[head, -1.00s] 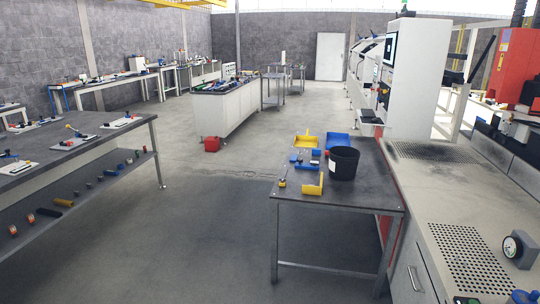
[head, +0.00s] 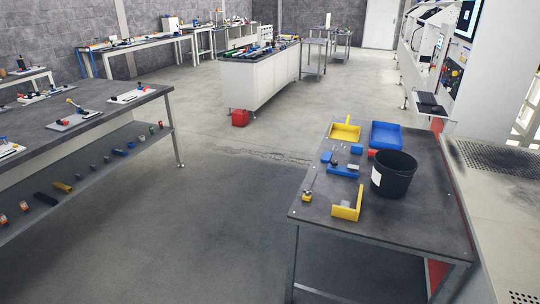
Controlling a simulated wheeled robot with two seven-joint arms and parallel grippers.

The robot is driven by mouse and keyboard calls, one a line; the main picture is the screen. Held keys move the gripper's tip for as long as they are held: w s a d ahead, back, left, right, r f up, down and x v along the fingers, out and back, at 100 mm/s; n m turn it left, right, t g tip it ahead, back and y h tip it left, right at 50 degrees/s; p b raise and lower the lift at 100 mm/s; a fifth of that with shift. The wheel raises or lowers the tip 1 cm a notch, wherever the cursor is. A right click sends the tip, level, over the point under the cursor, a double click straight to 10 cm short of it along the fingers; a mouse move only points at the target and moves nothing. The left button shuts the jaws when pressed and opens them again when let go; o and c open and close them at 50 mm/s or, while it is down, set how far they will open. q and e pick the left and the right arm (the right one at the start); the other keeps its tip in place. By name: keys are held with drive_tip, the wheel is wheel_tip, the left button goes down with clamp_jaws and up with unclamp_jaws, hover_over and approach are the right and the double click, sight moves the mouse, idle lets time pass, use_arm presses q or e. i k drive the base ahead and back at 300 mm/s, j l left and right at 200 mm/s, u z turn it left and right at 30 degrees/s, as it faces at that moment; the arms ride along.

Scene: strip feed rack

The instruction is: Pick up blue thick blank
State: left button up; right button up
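On the dark-topped table (head: 418,222) at the right lie several small blue pieces. One is a blue block (head: 357,149) near the table's middle, another a small blue block (head: 326,156) to its left. A longer blue piece (head: 343,171) lies in front of them, with small metal parts around it. I cannot tell which of these is the thick blank. Neither of my grippers is in view.
A black bucket (head: 393,174) stands right of the blue pieces, with a red piece (head: 373,153) behind it. A yellow tray (head: 345,132) and a blue tray (head: 386,135) sit behind. A yellow bracket (head: 347,204) lies in front. Open floor (head: 200,225) lies left of the table.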

sight(326, 158)
drive_tip(key=i+l+z, duration=0.1)
drive_tip(key=i+l, duration=0.2)
drive_tip(key=l, duration=0.15)
drive_tip(key=i+l+z, duration=0.1)
drive_tip(key=i+l, duration=0.25)
drive_tip(key=l, duration=0.1)
